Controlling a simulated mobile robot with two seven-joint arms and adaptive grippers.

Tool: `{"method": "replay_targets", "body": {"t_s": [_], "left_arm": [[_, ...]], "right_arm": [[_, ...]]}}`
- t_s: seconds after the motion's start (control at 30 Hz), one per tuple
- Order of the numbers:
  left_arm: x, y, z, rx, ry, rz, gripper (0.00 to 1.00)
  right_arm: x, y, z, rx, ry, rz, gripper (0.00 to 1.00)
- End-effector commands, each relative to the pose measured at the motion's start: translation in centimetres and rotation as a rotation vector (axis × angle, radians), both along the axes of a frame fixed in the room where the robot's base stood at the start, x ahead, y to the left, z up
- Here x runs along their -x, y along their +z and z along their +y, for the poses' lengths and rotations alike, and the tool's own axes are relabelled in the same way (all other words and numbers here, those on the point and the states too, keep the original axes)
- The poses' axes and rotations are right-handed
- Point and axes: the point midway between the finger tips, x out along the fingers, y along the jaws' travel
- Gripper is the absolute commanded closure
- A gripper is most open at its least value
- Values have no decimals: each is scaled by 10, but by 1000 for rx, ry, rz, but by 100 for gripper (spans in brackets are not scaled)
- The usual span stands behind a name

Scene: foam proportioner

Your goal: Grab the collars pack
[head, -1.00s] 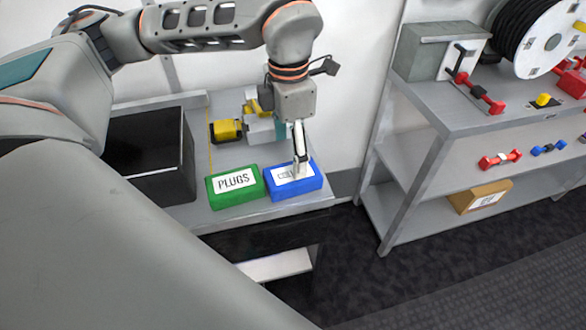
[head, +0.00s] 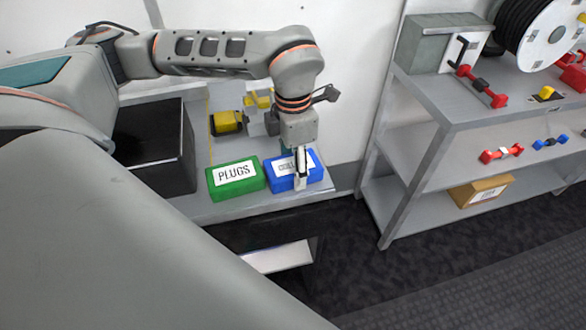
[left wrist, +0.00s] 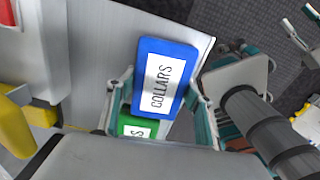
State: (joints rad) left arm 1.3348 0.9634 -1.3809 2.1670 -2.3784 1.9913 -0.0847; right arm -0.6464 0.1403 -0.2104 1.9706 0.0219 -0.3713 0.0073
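The collars pack is a blue box with a white label; in the head view (head: 312,178) it lies at the right front corner of the grey bench. My left gripper (head: 301,182) points down over it, one finger in front of its front face and part of its label. In the left wrist view the pack (left wrist: 163,85) reads COLLARS and lies between the two spread fingers of the left gripper (left wrist: 160,108). The fingers are close to its sides; I cannot tell whether they touch.
The green PLUGS box (head: 236,180) stands close to the left of the pack. A black bin (head: 155,150) is further left. Yellow and grey parts (head: 228,122) are behind. A metal shelf unit (head: 425,172) stands to the right, across a gap.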

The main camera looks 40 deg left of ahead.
Motion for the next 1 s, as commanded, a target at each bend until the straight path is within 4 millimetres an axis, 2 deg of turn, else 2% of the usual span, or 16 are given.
{"method": "replay_targets", "body": {"t_s": [0.37, 0.57, 0.77, 1.0], "left_arm": [[0, 1, 0, 0, 0, 0, 74], [-1, 13, 0, 0, -1, -2, 74], [-1, 43, 0, 1, 0, -4, 74], [-2, 99, 0, 1, 0, -8, 74]], "right_arm": [[0, 0, 0, 0, 0, -1, 60], [-1, 1, 0, -1, 0, -2, 60], [-1, 4, 0, -3, -2, -1, 60], [0, 5, 1, -5, -1, 2, 60]]}}
